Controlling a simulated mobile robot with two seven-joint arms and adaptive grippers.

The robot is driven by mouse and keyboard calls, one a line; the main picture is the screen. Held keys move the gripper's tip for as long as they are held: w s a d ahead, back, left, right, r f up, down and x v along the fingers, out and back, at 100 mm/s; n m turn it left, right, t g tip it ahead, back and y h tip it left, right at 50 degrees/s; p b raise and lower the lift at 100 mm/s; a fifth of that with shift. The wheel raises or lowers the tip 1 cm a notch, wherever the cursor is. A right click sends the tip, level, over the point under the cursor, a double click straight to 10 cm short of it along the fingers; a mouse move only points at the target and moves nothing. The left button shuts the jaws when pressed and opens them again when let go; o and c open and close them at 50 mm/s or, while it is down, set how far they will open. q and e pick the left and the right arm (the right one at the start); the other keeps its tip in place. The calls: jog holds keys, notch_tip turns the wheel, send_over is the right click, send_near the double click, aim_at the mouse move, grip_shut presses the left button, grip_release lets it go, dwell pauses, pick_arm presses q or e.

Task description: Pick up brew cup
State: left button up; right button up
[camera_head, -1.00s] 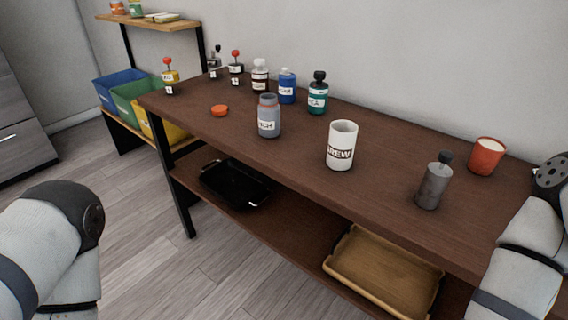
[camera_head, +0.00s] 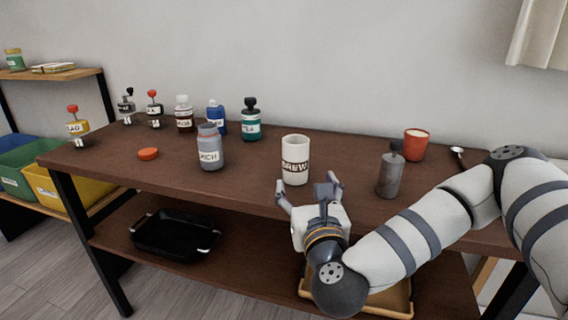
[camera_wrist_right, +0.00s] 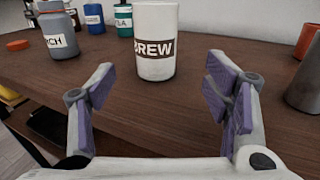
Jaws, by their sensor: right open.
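The brew cup (camera_head: 295,155) is white with a dark BREW label and stands upright on the brown wooden table. It also shows in the right wrist view (camera_wrist_right: 155,25), just beyond the fingers and between their lines. My right gripper (camera_head: 308,186) is open and empty at the table's front edge, in front of the cup and apart from it. Its purple-padded fingers spread wide in the right wrist view (camera_wrist_right: 165,95). My left gripper is not in view.
A grey labelled jar (camera_head: 209,150) stands left of the cup. A grey bottle (camera_head: 390,175) and a red cup (camera_head: 416,145) stand to its right. Several bottles line the back left, and an orange lid (camera_head: 148,154) lies there. The table (camera_head: 250,185) is clear around the cup.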

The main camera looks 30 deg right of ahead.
aim_at(298, 165)
jog(key=x, duration=0.6)
jog(key=r+x, duration=0.1)
jog(key=x, duration=0.2)
jog(key=shift+w+a+p, duration=0.1)
jog(key=shift+w+p, duration=0.3)
jog(key=shift+w, duration=0.1)
jog(key=shift+w+f, duration=0.1)
jog(key=shift+w, duration=0.3)
jog(key=c, duration=1.3)
